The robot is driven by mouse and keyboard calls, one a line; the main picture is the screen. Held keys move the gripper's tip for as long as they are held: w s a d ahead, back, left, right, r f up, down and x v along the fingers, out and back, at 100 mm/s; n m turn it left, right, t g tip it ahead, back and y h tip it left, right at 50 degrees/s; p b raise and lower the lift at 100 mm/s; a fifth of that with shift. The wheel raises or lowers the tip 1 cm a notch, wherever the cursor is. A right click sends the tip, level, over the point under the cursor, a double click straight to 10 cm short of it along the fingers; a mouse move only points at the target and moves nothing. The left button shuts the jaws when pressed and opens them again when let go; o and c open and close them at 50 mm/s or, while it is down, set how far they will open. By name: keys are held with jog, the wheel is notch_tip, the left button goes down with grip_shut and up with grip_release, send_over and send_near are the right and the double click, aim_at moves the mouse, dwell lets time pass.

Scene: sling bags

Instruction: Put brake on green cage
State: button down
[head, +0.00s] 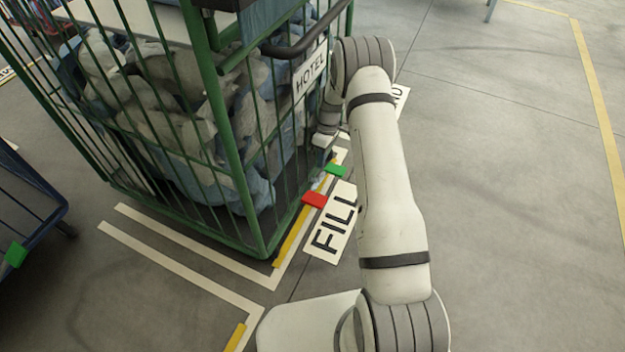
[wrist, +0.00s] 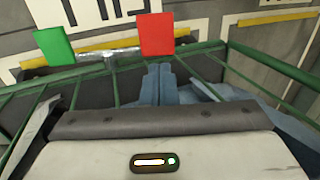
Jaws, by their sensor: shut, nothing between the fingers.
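The green cage (head: 216,118) is a tall wire roll cage filled with grey and blue bags. At its lower right edge are a red pedal (head: 314,199) and a green pedal (head: 337,171). In the wrist view, the red pedal (wrist: 157,35) is upper centre and the green pedal (wrist: 53,45) is upper left. My gripper (wrist: 160,70) is shut and empty, its fingertips just below the red pedal in the picture. I cannot tell whether they touch it. In the head view, my gripper is low beside the cage, partly hidden by my arm and the cage.
A black handle bar (head: 303,40) and a HOTEL sign (head: 311,71) stick out on the cage's right side, close to my arm. A dark blue cage (head: 25,200) with a green pedal stands at the left. The floor on the right is clear.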

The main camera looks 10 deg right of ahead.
aim_at(315, 198)
jog(key=shift+w, duration=0.4)
jog(key=shift+f, duration=0.1)
jog(key=b+x, duration=0.4)
jog(key=x, duration=1)
jog(key=shift+d, duration=0.1)
